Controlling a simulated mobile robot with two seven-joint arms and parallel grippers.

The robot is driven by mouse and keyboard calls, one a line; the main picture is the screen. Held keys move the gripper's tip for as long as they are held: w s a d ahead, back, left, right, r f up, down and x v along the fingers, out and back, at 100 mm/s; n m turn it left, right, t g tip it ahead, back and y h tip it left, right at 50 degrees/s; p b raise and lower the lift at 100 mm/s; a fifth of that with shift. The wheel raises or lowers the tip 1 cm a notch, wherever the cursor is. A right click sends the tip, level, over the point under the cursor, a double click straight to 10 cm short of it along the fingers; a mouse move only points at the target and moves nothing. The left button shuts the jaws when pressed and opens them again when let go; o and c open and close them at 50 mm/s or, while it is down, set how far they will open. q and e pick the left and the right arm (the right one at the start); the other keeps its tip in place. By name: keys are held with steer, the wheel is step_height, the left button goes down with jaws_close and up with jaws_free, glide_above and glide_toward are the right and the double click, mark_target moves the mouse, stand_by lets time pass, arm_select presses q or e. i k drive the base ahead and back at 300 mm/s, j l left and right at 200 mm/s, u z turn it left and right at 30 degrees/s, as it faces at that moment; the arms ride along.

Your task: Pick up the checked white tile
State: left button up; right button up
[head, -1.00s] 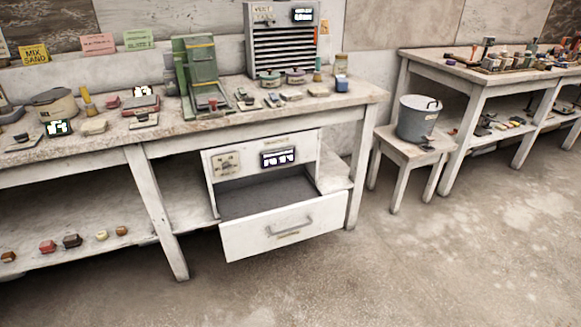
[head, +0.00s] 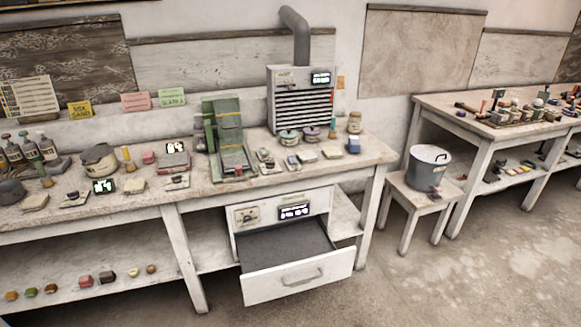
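I cannot make out a checked pattern on any tile. Several small flat pieces lie on the long workbench (head: 330,172) in the head view, right of the green machine (head: 226,135). One pale flat piece (head: 306,156) lies near the front there, and another (head: 332,153) lies to its right. Other pale flat pieces lie further left, one (head: 134,185) near a small lit display. All are too small to tell which is the checked white tile. Neither of my grippers is in view.
An open, seemingly empty drawer (head: 299,277) juts out below the bench. A stool (head: 415,195) with a grey bucket (head: 428,167) stands right of it. A second table (head: 470,118) is at the far right. A louvred cabinet (head: 301,98) stands at the bench's back. The floor in front is clear.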

mark_target(307, 155)
steer(key=i+l+u, duration=0.25)
steer(key=u, duration=0.2)
steer(key=i+l+u, duration=0.15)
steer(key=l+u, duration=0.3)
steer(key=i+l+u, duration=0.15)
steer(key=l+u, duration=0.35)
